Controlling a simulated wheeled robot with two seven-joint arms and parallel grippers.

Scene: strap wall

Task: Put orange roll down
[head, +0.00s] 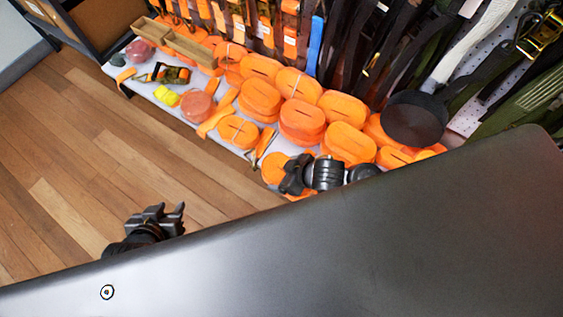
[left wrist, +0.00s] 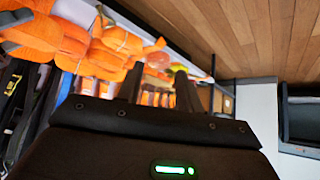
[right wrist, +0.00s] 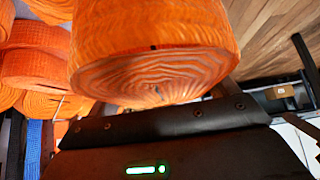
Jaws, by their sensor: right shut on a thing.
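An orange roll of strap (right wrist: 155,45) fills the upper middle of the right wrist view, its wound side facing the camera. My right gripper (right wrist: 162,98) is shut on it. In the head view the held roll (head: 273,169) shows at the front edge of the shelf, just left of my right gripper (head: 284,178). Whether it touches the shelf cannot be told. My left gripper (head: 165,215) is open and empty over the wooden floor; its two spread fingers also show in the left wrist view (left wrist: 158,85).
The white shelf (head: 228,153) holds several stacked orange rolls (head: 302,117), a red roll (head: 197,106), yellow pieces (head: 166,96) and a wooden tray (head: 188,46). A black pan (head: 413,118) is at the right. Straps hang behind. The floor in front is clear.

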